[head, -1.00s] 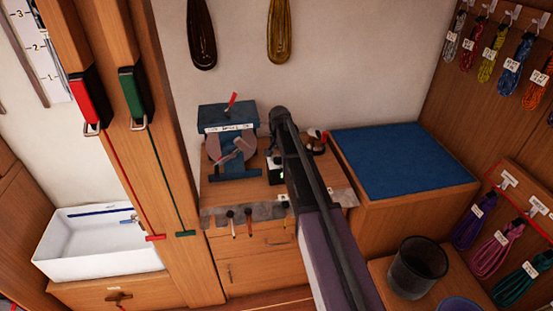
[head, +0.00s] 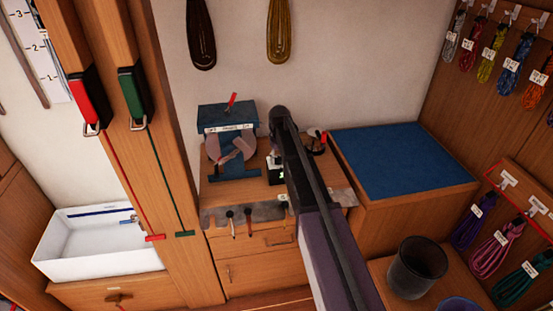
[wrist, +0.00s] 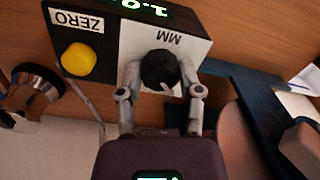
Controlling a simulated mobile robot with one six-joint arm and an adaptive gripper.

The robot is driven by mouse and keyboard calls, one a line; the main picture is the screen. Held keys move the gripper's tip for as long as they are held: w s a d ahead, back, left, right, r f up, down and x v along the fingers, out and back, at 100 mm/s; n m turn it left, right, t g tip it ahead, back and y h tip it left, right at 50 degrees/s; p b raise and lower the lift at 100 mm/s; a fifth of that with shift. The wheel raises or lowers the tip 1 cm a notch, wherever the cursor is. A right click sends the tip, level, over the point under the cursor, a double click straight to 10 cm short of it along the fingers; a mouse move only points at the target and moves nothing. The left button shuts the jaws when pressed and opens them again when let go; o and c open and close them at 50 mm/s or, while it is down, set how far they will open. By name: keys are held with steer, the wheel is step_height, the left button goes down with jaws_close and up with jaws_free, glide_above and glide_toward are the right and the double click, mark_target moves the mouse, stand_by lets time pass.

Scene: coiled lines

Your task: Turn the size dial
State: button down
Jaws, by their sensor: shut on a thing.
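The size dial (wrist: 160,68) is a round black knob with a pale pointer mark, on the face of a small black and light-grey box (wrist: 108,36) labelled MM. My gripper (wrist: 158,82) is shut on the dial, one finger on either side of it in the wrist view. The box has a lit green display (wrist: 140,7), cut off by the top edge, and a yellow button (wrist: 78,59) beside a ZERO label. In the head view the box (head: 276,179) shows just left of my arm, which hides most of the gripper and the dial.
A blue device with a pale disc (head: 228,115) stands left of the box on the wooden bench. A small red-and-dark item (head: 318,143) lies to the right. A blue-topped surface (head: 400,160) at the right is clear. A dark bin (head: 417,268) stands in front.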

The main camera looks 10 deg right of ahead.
steer(key=shift+n, duration=0.6)
steer(key=shift+c, duration=1.3)
jaws_free()
steer(key=shift+w, duration=0.1)
